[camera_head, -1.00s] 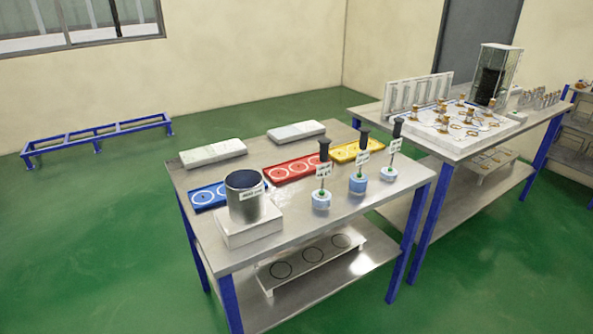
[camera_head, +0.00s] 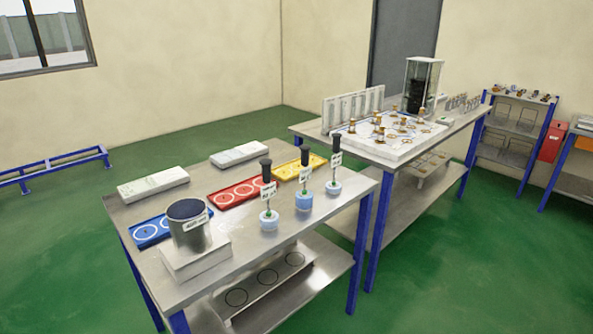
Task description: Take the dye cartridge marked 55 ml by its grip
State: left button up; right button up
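Three dye cartridges stand upright in a row on the near metal table (camera_head: 262,250). The label writing is too small to read, so I cannot tell which is marked 55 ml. Neither of my grippers is in view.
A metal pot (camera_head: 190,234) with a dark top stands on a white block (camera_head: 197,262) left of the cartridges. Blue (camera_head: 150,231), red (camera_head: 238,193) and yellow (camera_head: 300,169) trays lie behind. A second table (camera_head: 365,147) with a white board stands behind, to the right.

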aim_at(334, 187)
jog(key=u, duration=0.3)
jog(key=i+l+u, duration=0.15)
jog(key=l+u, duration=0.25)
jog(key=i+l+u, duration=0.15)
jog(key=l+u, duration=0.25)
jog(key=i+l+u, duration=0.1)
jog(key=l, duration=0.3)
jog(key=i+l+u, duration=0.1)
jog(key=l, duration=0.3)
